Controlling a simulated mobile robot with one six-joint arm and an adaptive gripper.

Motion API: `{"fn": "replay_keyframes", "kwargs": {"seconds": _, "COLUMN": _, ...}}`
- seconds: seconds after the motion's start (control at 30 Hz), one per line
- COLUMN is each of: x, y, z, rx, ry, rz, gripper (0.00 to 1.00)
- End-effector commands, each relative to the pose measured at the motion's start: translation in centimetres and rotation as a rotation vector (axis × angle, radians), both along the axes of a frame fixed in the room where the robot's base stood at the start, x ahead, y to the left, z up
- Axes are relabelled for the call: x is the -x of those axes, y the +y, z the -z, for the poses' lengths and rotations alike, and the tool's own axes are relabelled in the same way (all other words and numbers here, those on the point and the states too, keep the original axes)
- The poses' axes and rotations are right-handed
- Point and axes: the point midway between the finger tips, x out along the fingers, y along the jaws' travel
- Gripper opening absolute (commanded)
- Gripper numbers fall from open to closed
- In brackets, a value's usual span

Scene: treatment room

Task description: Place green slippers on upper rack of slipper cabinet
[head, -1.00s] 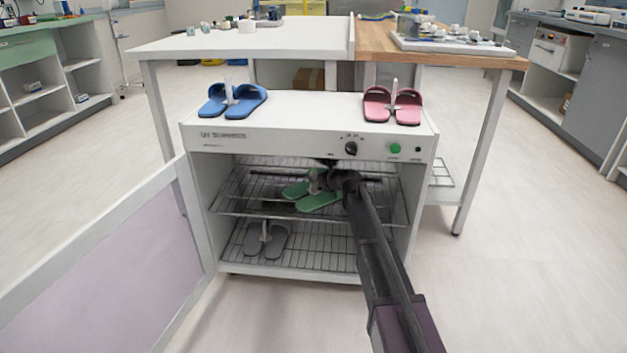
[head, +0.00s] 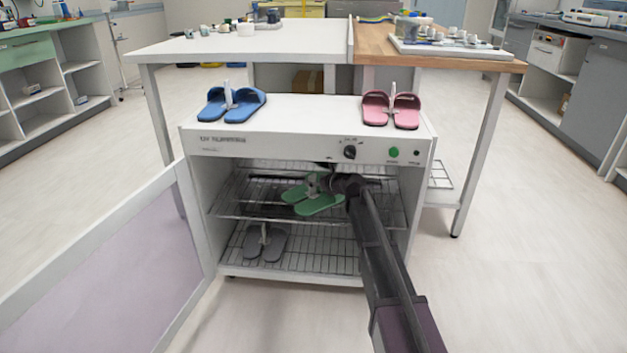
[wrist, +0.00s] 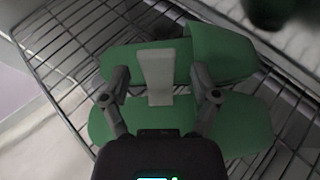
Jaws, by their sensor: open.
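The green slippers (head: 318,204) are a pair joined by an upright pale tab and lie on the upper rack (head: 235,208) inside the open slipper cabinet (head: 270,143). In the wrist view the green slippers (wrist: 240,125) rest over the wire bars, with the pale tab (wrist: 156,78) between my fingers. My gripper (wrist: 158,82) is open, one finger on each side of the tab with a visible gap to it. In the head view my gripper (head: 326,184) reaches into the upper level, and my arm hides the right part of the rack.
Grey slippers (head: 264,243) stand on the lower rack (head: 320,258). Blue slippers (head: 232,105) and pink slippers (head: 391,109) stand on the cabinet top. The cabinet door (head: 110,260) is swung open to the left. A table (head: 240,45) stands over and behind the cabinet.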

Motion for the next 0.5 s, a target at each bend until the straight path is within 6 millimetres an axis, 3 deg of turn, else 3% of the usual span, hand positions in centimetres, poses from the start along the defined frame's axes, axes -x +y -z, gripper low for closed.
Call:
{"fn": "replay_keyframes", "kwargs": {"seconds": 0.2, "x": 2.6, "y": -2.1, "z": -1.6, "rx": -0.001, "ry": 0.0, "rz": 0.0, "gripper": 0.78}}
{"fn": "replay_keyframes", "kwargs": {"seconds": 0.5, "x": 6.4, "y": -5.8, "z": -1.2, "rx": -0.001, "ry": 0.0, "rz": 0.001, "gripper": 0.78}}
